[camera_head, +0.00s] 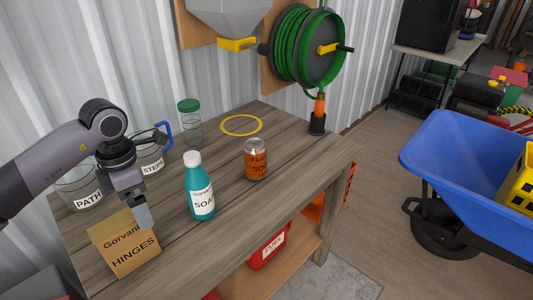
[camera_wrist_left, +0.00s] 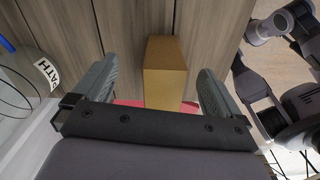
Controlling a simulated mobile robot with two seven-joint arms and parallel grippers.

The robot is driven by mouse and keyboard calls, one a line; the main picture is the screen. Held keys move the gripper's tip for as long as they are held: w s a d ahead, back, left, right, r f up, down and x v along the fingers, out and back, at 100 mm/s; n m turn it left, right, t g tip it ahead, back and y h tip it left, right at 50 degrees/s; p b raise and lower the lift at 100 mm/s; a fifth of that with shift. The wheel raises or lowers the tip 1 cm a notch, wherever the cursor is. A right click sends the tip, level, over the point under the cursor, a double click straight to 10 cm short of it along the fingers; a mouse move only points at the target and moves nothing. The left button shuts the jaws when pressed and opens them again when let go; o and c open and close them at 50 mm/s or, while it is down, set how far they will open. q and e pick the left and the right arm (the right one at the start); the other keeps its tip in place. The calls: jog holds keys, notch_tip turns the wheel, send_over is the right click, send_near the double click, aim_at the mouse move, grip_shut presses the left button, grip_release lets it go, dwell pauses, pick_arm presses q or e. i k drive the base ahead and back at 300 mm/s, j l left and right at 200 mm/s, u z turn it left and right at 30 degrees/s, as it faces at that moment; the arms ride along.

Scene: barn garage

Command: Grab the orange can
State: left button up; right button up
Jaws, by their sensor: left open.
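The orange can (camera_head: 256,162) stands upright on the wooden workbench (camera_head: 285,205), right of the teal bottle. It does not show in the left wrist view. My left gripper (camera_head: 143,216) is at the bench's left side, just above or beside the cardboard hinges box (camera_head: 123,246), well left of the can. In the left wrist view the fingers of my left gripper (camera_wrist_left: 158,84) are spread, with the cardboard box (camera_wrist_left: 165,72) seen between them. I cannot tell whether they touch it. Nothing appears held. My right gripper is not in view.
The teal soap bottle (camera_head: 200,190) stands between my left gripper and the can. Glass containers (camera_head: 150,158), a green-lidded jar (camera_head: 190,122) and a yellow ring (camera_head: 241,125) are behind. A hose reel (camera_head: 308,48) hangs on the wall. A blue wheelbarrow (camera_head: 465,180) stands right.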

aim_at(255, 148)
jog(key=i+l, duration=0.9)
jog(key=l, duration=0.2)
